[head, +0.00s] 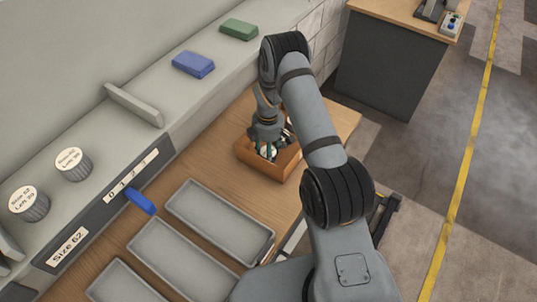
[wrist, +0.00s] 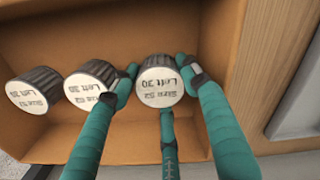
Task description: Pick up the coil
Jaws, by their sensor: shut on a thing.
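My gripper (head: 267,147) reaches down into an open wooden box (head: 262,172) on the bench. In the wrist view its teal fingers (wrist: 160,77) are shut on a coil (wrist: 161,96), a dark ribbed cylinder with a white label face reading upside down, apparently "Left 30" and a size number. Two similar coils stand to its left in the box, a middle one (wrist: 87,88) and a far left one (wrist: 33,90). The held coil appears still inside the box; its clearance from the floor cannot be told.
Three grey trays, one of them nearest the box (head: 217,222), lie empty on the bench. Two more coils (head: 73,163) stand on the ledge near a blue lever (head: 140,201). A blue block (head: 193,64) and a green block (head: 239,29) lie farther along the ledge.

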